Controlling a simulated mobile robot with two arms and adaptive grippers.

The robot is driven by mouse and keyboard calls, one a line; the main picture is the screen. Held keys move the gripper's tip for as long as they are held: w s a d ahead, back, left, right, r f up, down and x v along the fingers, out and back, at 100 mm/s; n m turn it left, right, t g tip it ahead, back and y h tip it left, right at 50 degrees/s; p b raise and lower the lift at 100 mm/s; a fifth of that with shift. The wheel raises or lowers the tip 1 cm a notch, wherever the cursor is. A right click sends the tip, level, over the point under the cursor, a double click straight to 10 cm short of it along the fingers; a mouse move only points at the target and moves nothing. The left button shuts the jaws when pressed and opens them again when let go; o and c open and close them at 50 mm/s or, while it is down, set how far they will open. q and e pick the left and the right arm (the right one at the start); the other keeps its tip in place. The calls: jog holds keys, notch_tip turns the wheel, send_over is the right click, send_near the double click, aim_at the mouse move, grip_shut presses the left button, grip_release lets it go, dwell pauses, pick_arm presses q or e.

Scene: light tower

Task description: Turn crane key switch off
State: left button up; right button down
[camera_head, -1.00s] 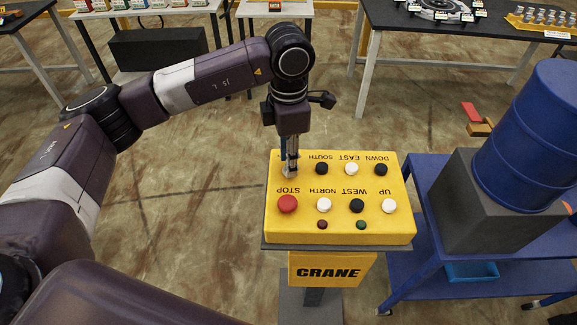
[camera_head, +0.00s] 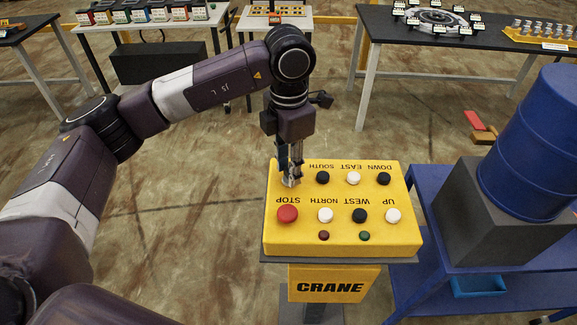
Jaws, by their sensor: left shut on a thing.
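The yellow crane control box (camera_head: 385,239) stands in the middle on a pedestal marked CRANE. Its top has a red STOP button (camera_head: 287,214), several black and white direction buttons, and two small dark red and green lights at the near edge. My left gripper (camera_head: 290,178) points down at the box's far left corner, above the STOP button in the picture. It is shut on the key switch (camera_head: 290,183), which is mostly hidden by the fingers, so its turn position cannot be read. My right gripper is not in view.
A blue cart (camera_head: 425,262) with a grey block (camera_head: 478,215) and a blue barrel (camera_head: 535,150) stands close on the right. Tables (camera_head: 400,45) with small items are at the back. The floor left of the box is clear.

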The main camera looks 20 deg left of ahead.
pick_arm(q)
jog(key=o, duration=1.1)
jog(key=shift+r, duration=0.1)
jog(key=shift+o, duration=0.2)
notch_tip(320, 180, up, 12)
